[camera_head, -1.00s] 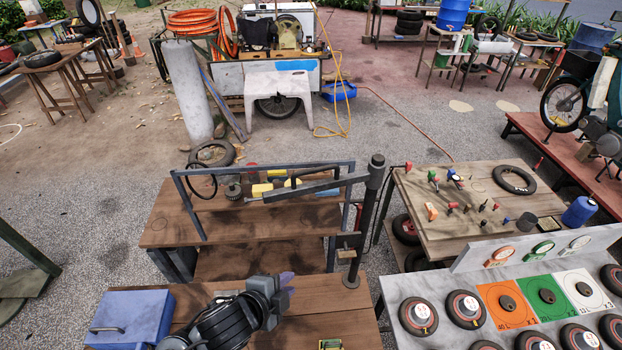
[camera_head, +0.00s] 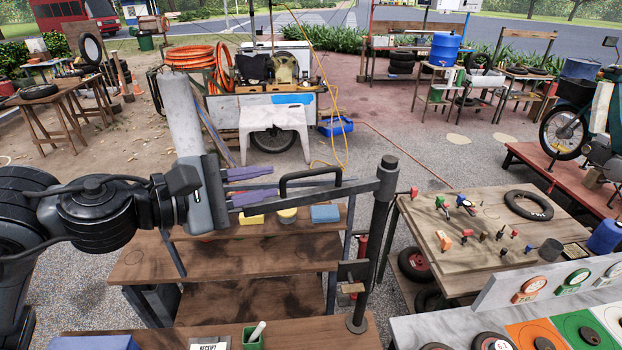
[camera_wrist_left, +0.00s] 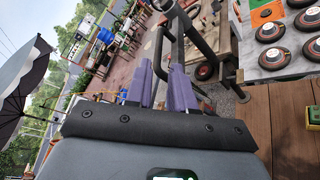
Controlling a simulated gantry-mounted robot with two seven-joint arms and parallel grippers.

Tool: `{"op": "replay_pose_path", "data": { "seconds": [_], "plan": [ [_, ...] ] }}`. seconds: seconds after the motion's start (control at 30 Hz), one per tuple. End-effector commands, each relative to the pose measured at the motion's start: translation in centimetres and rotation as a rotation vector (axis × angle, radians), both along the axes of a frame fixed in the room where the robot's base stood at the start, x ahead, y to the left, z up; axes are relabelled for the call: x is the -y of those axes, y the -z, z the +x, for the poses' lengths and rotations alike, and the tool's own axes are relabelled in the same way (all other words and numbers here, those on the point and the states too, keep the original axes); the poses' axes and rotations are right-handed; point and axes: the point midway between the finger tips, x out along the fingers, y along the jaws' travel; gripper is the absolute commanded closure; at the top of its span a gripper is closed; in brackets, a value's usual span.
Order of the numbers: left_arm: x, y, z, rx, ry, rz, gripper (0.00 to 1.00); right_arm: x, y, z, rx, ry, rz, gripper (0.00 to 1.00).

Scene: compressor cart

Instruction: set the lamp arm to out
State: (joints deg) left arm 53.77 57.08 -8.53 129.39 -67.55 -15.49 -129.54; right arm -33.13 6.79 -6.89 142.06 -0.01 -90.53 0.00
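The lamp arm (camera_head: 345,188) is a grey bar reaching left from a dark upright post (camera_head: 378,235), above the wooden bench. A black loop handle (camera_head: 311,173) stands on the bar. My left gripper (camera_head: 275,183) comes in from the left, its two purple fingers apart and pointing at the handle's left end. The fingers overlap the bar's far end in the head view, so contact there is unclear. In the left wrist view the gripper (camera_wrist_left: 161,66) is open, with the handle (camera_wrist_left: 161,45) just beyond the fingertips. My right gripper is out of view.
A wooden shelf bench (camera_head: 230,255) below holds yellow and blue blocks. A work table (camera_head: 455,255) with small parts and a tyre stands right of the post.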

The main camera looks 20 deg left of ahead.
Motion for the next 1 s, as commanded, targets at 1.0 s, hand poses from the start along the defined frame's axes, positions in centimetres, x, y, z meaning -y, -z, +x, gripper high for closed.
{"op": "replay_pose_path", "data": {
  "seconds": [1.0],
  "plan": [
    [5.5,2.1,8.5,0.016,0.008,0.036,0.77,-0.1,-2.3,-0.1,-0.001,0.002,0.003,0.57]
  ]
}}
